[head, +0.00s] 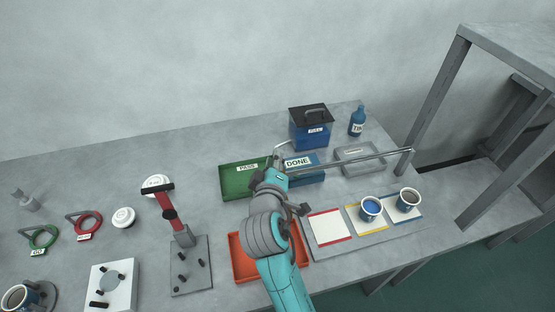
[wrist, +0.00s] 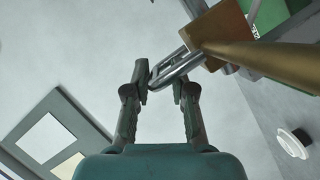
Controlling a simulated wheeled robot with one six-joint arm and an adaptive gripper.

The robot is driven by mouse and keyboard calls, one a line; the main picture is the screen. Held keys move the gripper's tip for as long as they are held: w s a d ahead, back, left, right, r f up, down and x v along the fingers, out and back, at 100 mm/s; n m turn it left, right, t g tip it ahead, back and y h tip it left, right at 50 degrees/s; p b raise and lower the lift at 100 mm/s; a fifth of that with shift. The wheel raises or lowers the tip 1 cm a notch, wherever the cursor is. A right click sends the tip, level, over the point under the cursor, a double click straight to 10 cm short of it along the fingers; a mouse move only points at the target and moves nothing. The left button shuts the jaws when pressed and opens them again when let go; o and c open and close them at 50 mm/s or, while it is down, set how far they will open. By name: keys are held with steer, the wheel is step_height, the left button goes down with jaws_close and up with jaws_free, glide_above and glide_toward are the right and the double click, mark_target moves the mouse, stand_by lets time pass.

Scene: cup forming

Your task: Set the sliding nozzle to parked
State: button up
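In the wrist view the nozzle's tan block (wrist: 215,30) sits by a thick brass-coloured bar (wrist: 270,62). A bright metal loop (wrist: 178,66) sticks out from the block toward my gripper (wrist: 160,80). My gripper's two fingers are apart, with the loop's end at or between the tips; I cannot tell whether they touch it. In the head view a long metal rail (head: 350,162) runs from near my wrist to the grey frame at right. A thin bent metal piece (head: 281,149) shows above my wrist. My arm hides the block and fingertips there.
A green PASS tray (head: 231,188), a blue DONE tray (head: 316,174) and an orange tray (head: 243,270) lie around my arm. Two cups, one blue (head: 371,209), stand on coloured pads at right. A red-handled press (head: 166,212) stands left. The back-left table is mostly clear.

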steer(key=shift+o, duration=0.3)
steer(key=v, duration=1.2)
stand_by(0.3)
